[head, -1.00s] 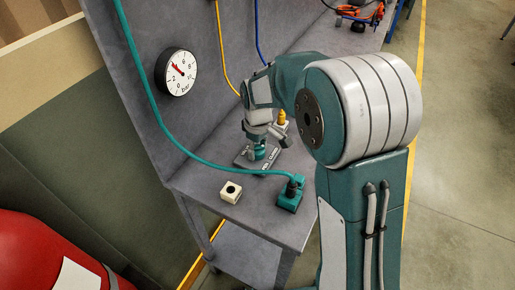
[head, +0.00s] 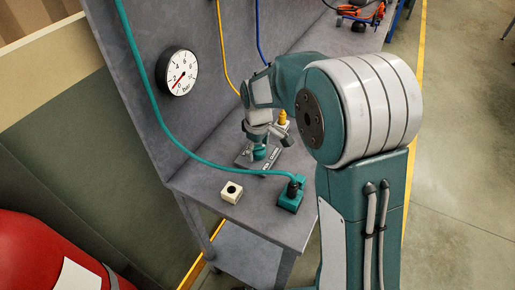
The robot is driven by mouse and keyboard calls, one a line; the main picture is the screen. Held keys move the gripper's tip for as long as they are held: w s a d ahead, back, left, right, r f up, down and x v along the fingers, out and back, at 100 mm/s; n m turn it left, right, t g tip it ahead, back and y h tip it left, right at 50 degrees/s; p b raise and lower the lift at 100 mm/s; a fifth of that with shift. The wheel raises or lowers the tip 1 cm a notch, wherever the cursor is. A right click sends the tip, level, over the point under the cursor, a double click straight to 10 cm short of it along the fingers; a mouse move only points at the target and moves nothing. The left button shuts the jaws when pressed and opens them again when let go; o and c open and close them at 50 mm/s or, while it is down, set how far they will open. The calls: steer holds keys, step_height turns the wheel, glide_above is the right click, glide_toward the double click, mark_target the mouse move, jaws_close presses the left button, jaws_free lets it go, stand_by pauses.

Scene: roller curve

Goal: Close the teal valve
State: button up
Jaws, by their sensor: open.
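The teal valve (head: 259,153) stands on a dark labelled plate (head: 243,159) on the grey bench, and only part of it shows below my gripper. My gripper (head: 262,143) is over the valve, pointing down, with its open fingers around or close beside the top of it. I cannot tell whether they touch it. The lettering on the plate is too small to read surely. A round white gauge (head: 177,72) on the back panel has its red needle pointing down-left, near the low end of the scale.
A teal hose (head: 153,112) runs down the panel to a teal block (head: 290,196) at the bench's front. A yellow fitting (head: 282,118) stands behind my gripper. A red cylinder (head: 45,250) is at lower left.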

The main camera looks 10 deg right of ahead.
mark_target(257, 146)
step_height(257, 146, up, 12)
stand_by(0.6)
steer(key=shift+w+f, duration=0.1)
